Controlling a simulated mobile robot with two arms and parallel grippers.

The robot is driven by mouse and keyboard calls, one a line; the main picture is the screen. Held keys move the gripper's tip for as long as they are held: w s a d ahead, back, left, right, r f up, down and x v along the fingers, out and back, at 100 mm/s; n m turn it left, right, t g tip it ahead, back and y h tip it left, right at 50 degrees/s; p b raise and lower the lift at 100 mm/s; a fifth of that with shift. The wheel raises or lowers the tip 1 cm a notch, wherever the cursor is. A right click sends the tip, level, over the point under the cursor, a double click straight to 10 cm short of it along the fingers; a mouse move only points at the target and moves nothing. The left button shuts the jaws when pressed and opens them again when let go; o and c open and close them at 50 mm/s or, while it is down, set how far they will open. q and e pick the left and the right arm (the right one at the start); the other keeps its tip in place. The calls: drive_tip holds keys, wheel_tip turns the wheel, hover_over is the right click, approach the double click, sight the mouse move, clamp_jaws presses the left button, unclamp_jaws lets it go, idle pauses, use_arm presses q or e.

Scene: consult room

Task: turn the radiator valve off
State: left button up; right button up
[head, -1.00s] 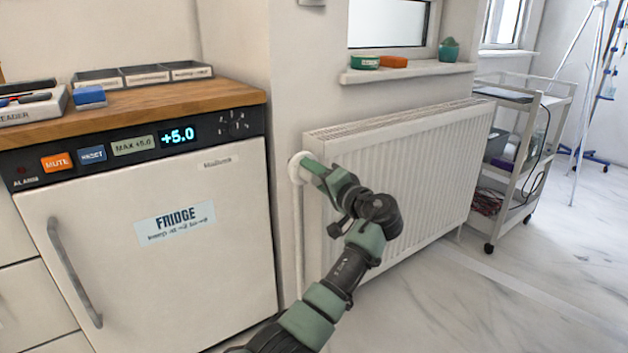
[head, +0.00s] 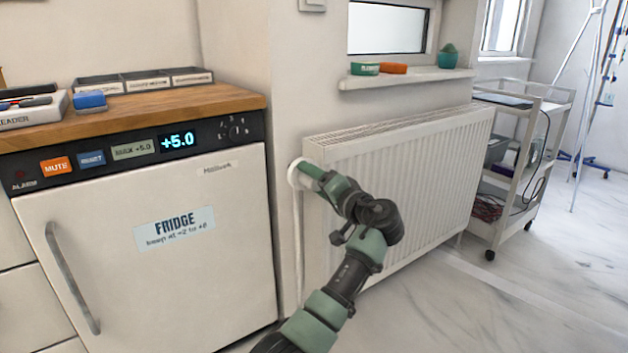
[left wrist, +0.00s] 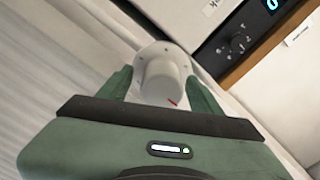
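The radiator valve is a white round knob (left wrist: 160,82) on a wider white collar, with a small red mark near its lower right edge in the left wrist view. In the head view the valve (head: 294,172) shows as a white disc at the radiator's left end, partly hidden by my gripper. The radiator (head: 400,185) is white and ribbed, below the windowsill. My left gripper (head: 309,171) is at the valve. My right gripper is out of view.
A fridge (head: 130,240) under a wooden counter (head: 130,115) stands close on the left. A white trolley (head: 520,150) stands beyond the radiator's right end. The marble floor (head: 480,300) at front right is clear.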

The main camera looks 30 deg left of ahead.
use_arm(q)
drive_tip(key=shift+r, duration=0.1)
drive_tip(key=p+v, duration=0.2)
drive_tip(key=v, duration=0.5)
drive_tip(key=shift+s+d, duration=0.15)
drive_tip(key=shift+d, duration=0.2)
